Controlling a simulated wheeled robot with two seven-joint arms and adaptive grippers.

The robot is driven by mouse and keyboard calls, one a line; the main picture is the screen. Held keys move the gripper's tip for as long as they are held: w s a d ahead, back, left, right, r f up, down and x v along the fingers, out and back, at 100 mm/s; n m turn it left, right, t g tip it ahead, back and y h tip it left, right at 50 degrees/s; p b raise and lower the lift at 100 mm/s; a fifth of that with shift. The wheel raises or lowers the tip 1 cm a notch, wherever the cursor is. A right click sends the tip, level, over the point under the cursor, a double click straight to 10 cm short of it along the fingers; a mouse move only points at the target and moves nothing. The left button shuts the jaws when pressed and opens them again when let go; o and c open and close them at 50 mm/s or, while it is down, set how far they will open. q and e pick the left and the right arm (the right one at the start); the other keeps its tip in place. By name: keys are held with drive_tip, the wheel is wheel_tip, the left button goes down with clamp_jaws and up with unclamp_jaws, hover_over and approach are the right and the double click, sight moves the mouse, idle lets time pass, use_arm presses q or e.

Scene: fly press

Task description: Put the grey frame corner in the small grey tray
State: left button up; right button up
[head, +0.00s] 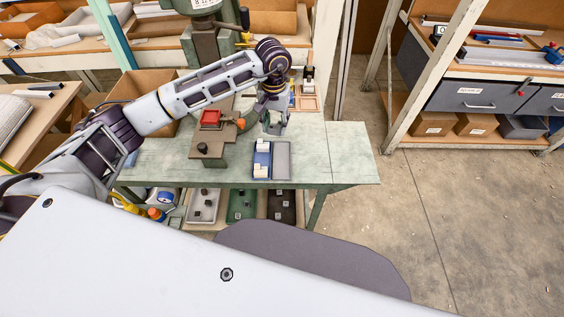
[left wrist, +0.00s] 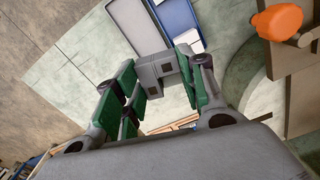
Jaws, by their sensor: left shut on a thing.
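The grey frame corner (left wrist: 160,69) is an L-shaped grey piece with dark square ends. It sits between the green-padded fingers of my left gripper (left wrist: 157,82), which is shut on it. In the head view my left gripper (head: 274,125) hangs over the green bench, just behind the trays; the corner is hard to make out there. The small grey tray (head: 283,160) lies on the bench near its front edge and looks empty; it also shows in the left wrist view (left wrist: 133,25), beyond the fingertips. My right gripper is not in view.
A blue tray (head: 262,173) with white pieces adjoins the grey tray on its left. The green press (head: 205,40) stands behind. The bench's right end (head: 350,155) is clear.

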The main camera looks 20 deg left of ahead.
use_arm(q)
drive_tip(key=shift+s+d+f+n, duration=0.1)
drive_tip(key=shift+d+f+n, duration=0.2)
drive_tip(key=shift+d+n, duration=0.3)
drive_tip(key=n, duration=0.4)
drive_tip(key=shift+s+d+f+b, duration=0.2)
drive_tip(key=shift+d+f+b, duration=0.1)
drive_tip(key=shift+b, duration=0.1)
drive_tip(key=shift+s+d+f+n, duration=0.1)
drive_tip(key=shift+d+n, duration=0.05)
drive_tip(key=shift+n, duration=0.95)
drive_tip(key=shift+s+d+f+n, duration=0.1)
drive_tip(key=shift+s+d+n, duration=0.05)
drive_tip(key=shift+n, duration=5.1)
drive_tip(key=shift+s+d+f+n, duration=0.1)
drive_tip(key=shift+s+n, duration=0.1)
drive_tip(key=shift+n, duration=5)
drive_tip(key=shift+s+d+f+n, duration=0.1)
drive_tip(key=shift+s+d+n, duration=0.05)
drive_tip(key=shift+n, duration=5.1)
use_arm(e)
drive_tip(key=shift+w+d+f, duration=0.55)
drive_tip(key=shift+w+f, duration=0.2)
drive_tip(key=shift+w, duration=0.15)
